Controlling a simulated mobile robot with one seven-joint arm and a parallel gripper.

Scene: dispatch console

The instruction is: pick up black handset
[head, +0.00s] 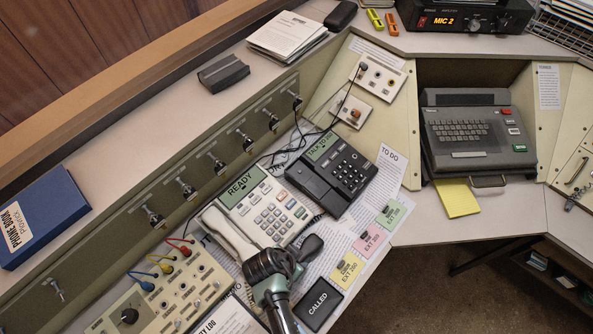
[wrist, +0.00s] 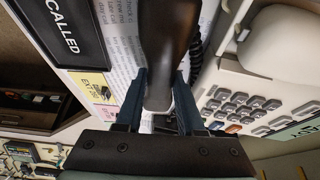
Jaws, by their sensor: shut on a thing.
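The black handset (head: 313,246) is in the head view just right of my gripper (head: 278,265), with one rounded end showing and the rest hidden behind my gripper. In the wrist view the black handset (wrist: 170,30) runs up from between the two dark blue fingers of my gripper (wrist: 160,98), which are shut on its grip. A printed paper shows beside it; I cannot tell whether the handset touches the desk. The black desk phone (head: 333,172) stands behind, with its screen lit and a coiled cord near it.
A white phone (head: 266,208) with its white handset (head: 230,236) is close behind and left. A black CALLED tray (head: 318,304) and coloured cards (head: 368,240) lie at the front right. A panel with coloured cables (head: 160,298) stands left. A keyboard machine (head: 474,135) sits at right.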

